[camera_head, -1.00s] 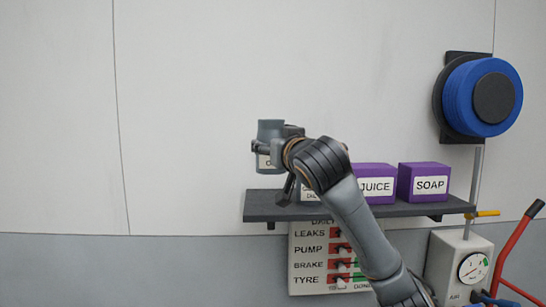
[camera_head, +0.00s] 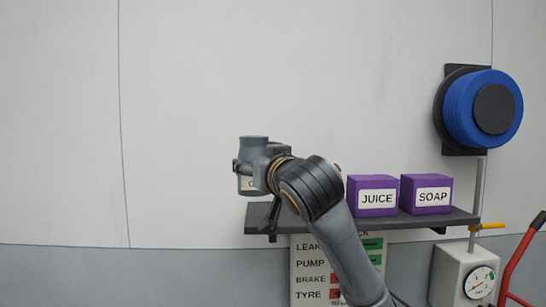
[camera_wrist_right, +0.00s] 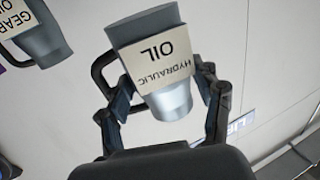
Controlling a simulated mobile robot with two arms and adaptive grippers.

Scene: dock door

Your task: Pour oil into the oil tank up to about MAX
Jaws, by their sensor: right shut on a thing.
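My right gripper (camera_head: 258,172) is shut on a grey jug (camera_head: 254,142) and holds it just above the left end of the dark shelf. In the right wrist view the jug (camera_wrist_right: 147,27) has a pale label reading HYDRAULIC OIL, and the fingers (camera_wrist_right: 162,92) close on its sides. A second grey jug with a handle, labelled GEAR OIL (camera_wrist_right: 42,42), shows at the upper left of the wrist view; I cannot make it out in the head view. No oil tank or MAX mark is visible. My left gripper is not in view.
The shelf (camera_head: 462,217) carries purple JUICE (camera_head: 372,183) and SOAP (camera_head: 427,181) boxes. A checklist board (camera_head: 308,262) hangs below. A blue reel (camera_head: 483,103) is on the wall, above a white gauge box (camera_head: 452,262). The wall left of the jug is clear.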

